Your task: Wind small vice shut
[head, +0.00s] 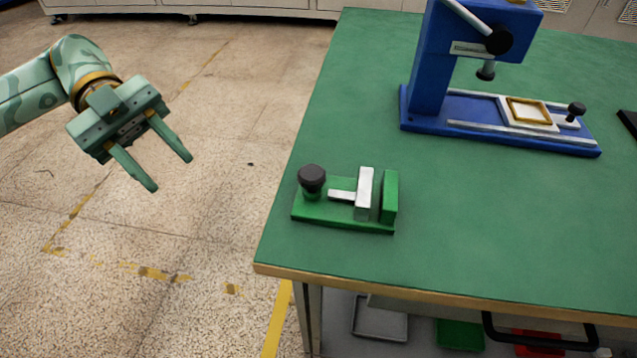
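The small vice (345,217) sits on the green tabletop near the table's left front corner. It has a green base, a dark round knob (312,178) at its left end, a silver moving jaw (364,193) and a green fixed jaw (389,197) at its right end. A narrow gap shows between the two jaws. My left gripper (172,174) is over the floor, left of the table and apart from the vice. Its two fingers are spread with nothing between them. My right gripper is not in view.
The green table (480,240) has a wooden front edge. A blue press (427,75) with a sliding plate and small frame (530,111) stands at the back. A dark object (628,122) is at the right edge. Trays (380,320) lie on a lower shelf. The tabletop right of the vice is clear.

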